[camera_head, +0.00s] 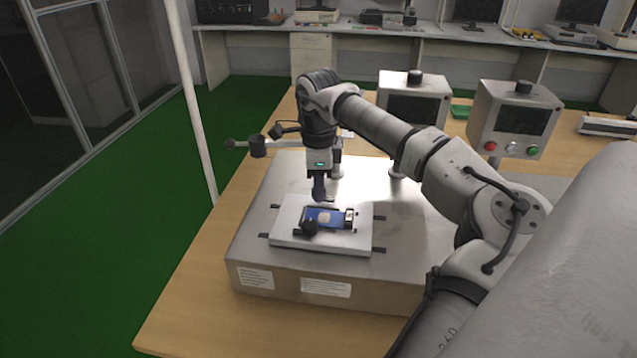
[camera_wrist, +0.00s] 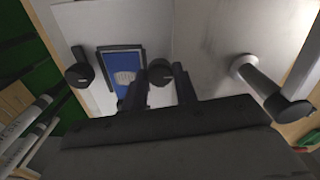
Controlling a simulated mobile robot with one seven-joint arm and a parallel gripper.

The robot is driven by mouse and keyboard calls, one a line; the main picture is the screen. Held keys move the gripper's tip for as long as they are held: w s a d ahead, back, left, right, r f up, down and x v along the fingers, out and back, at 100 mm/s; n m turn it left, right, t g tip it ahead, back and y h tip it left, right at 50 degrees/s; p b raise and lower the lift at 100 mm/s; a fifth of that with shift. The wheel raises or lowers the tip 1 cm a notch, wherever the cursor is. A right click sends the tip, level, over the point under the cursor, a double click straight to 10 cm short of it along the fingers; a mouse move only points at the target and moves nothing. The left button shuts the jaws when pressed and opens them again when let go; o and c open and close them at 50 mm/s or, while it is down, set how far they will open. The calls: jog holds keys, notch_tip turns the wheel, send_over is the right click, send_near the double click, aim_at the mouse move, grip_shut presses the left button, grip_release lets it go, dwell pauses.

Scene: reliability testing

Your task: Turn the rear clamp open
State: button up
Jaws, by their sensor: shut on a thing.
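A blue-screened device (camera_head: 325,217) sits on a pale fixture plate (camera_head: 290,240); it also shows in the wrist view (camera_wrist: 121,72). The front clamp, a round black knob (camera_head: 309,227), stands at the device's near side and shows at the left in the wrist view (camera_wrist: 80,73). The rear clamp, another black knob (camera_wrist: 160,73), is on the opposite side of the device. My gripper (camera_head: 320,198) points down over the rear edge of the device. In the wrist view, its two dark fingers are on either side of the rear clamp knob, closed on it. The gripper hides this clamp in the head view.
The plate lies on a large grey box (camera_head: 255,245) on a wooden table (camera_head: 190,290). Two control boxes (camera_head: 412,98) (camera_head: 513,118) stand behind on the right. A horizontal rod with black parts (camera_head: 257,146) is behind my gripper. A black-capped post (camera_wrist: 262,82) rises at right in the wrist view.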

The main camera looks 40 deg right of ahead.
dwell(0.5)
jog(key=o, duration=1)
jog(key=shift+c, duration=0.2)
notch_tip(320, 180, up, 14)
jog(key=b, duration=0.1)
jog(key=shift+f, duration=0.1)
